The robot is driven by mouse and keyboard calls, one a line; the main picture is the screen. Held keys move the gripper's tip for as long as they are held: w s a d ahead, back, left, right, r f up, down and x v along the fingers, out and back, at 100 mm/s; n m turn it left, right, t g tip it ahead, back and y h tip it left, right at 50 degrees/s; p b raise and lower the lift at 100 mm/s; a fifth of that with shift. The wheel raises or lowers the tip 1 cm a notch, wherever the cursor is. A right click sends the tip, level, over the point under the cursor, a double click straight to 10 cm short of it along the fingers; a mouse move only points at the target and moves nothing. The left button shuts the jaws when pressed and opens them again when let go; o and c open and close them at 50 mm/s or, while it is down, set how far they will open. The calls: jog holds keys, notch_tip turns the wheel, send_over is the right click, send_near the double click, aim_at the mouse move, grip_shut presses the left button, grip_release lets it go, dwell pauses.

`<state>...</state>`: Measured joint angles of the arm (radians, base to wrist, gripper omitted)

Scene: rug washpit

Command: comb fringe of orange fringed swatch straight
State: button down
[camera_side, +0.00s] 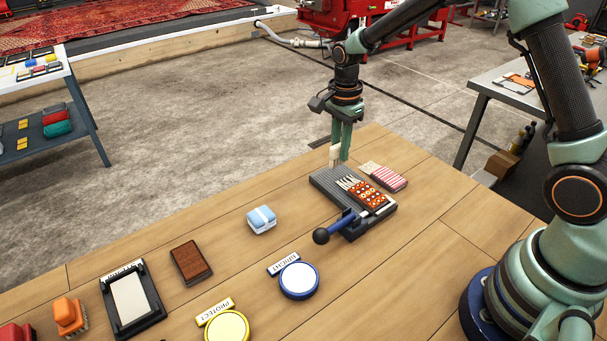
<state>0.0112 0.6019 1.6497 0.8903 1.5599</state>
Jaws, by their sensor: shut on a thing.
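The orange fringed swatch (367,195), with pale dots, lies on a dark grey board (325,180) on the wooden bench. Its pale fringe (348,184) spreads over the board toward the far left, with strands at differing angles. A clamp with a black ball handle (321,236) and a blue part stands at the board's near edge. My gripper (340,152) points down above the board's far end, beyond the fringe. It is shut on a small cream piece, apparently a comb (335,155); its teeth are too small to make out. It appears apart from the fringe.
A pink striped swatch (391,178) lies close behind the board. A blue and white block (262,220), a brown block (191,262), a blue-rimmed disc (299,280), a yellow disc (227,327) and a black-framed tray (110,291) occupy the bench leftward. Bare wood lies between them.

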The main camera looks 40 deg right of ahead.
jog(key=shift+r, duration=0.85)
jog(key=s, duration=0.2)
jog(key=s+f, duration=0.1)
jog(key=s, duration=0.1)
jog(key=shift+s, duration=0.1)
jog(key=shift+f, duration=1.55)
jog(key=shift+f, duration=0.6)
dwell(0.5)
jog(key=shift+w, duration=2.1)
dwell(0.3)
jog(key=shift+r, duration=0.1)
jog(key=shift+r, duration=2.5)
